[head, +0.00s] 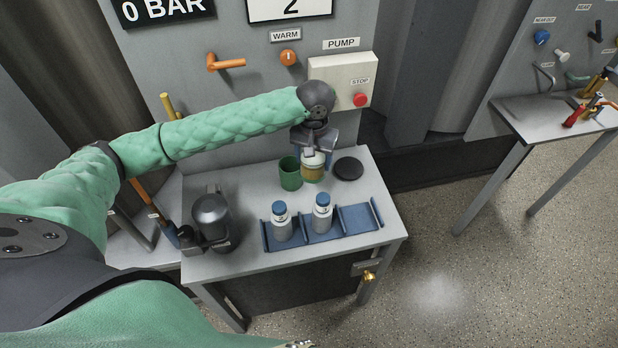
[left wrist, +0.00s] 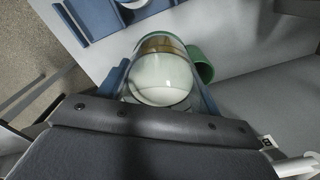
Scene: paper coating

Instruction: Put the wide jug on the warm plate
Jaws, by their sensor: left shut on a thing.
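A glass vessel (head: 313,172) with whitish contents and a tan band, which looks like the wide jug, is at the back of the small grey table. My left gripper (head: 310,152) comes down on it from above and is shut on it. In the left wrist view the vessel (left wrist: 163,80) sits between the two fingers of the gripper (left wrist: 165,92). I cannot tell whether its base touches the table. A black round disc (head: 348,169), which looks like the warm plate, lies just right of it with nothing on it. My right gripper is not in view.
A green cup (head: 290,174) stands close left of the vessel. A blue rack (head: 352,219) with two blue-capped bottles is in front. A wall panel with a pump box (head: 340,78) rises behind.

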